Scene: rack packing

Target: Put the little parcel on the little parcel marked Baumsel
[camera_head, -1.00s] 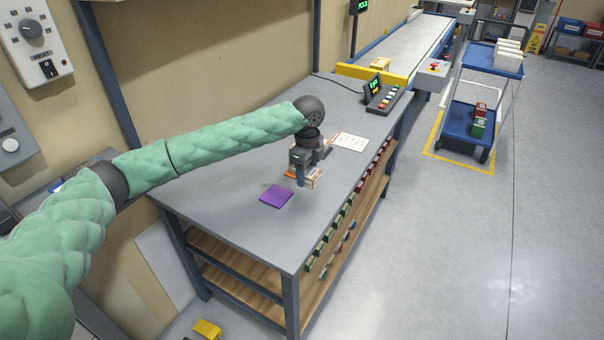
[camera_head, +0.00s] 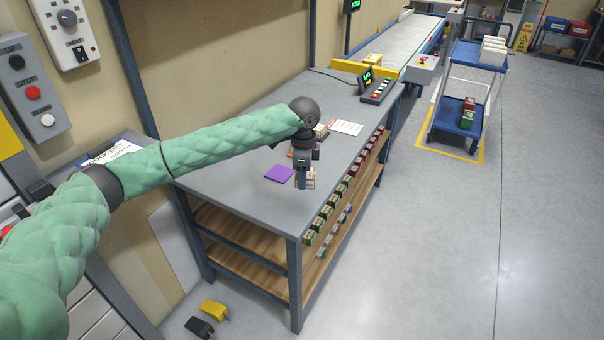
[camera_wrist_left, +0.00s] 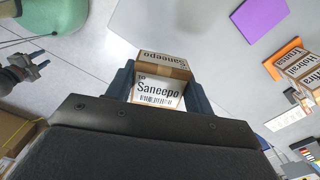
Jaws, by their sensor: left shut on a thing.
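My left gripper (camera_head: 302,183) is shut on a little parcel marked Saneepo. In the left wrist view this brown and white parcel (camera_wrist_left: 160,88) sits between the two fingers, its label readable. In the head view the gripper is over the near right part of the table, right of the purple square. Other little parcels (camera_wrist_left: 289,66) lie at the right of the wrist view, apart from the held one; some labels are partly readable. I cannot make out the name Baumsel. A dark gripper, apparently my right (camera_wrist_left: 28,68), shows small at the wrist view's left edge; its opening is unclear.
The purple square (camera_head: 279,173) lies flat on the grey table (camera_head: 235,185). A white sheet (camera_head: 346,127) and a button console (camera_head: 377,91) are farther back. Several small boxes (camera_head: 328,212) line the shelf edge below. The table's near left part is clear.

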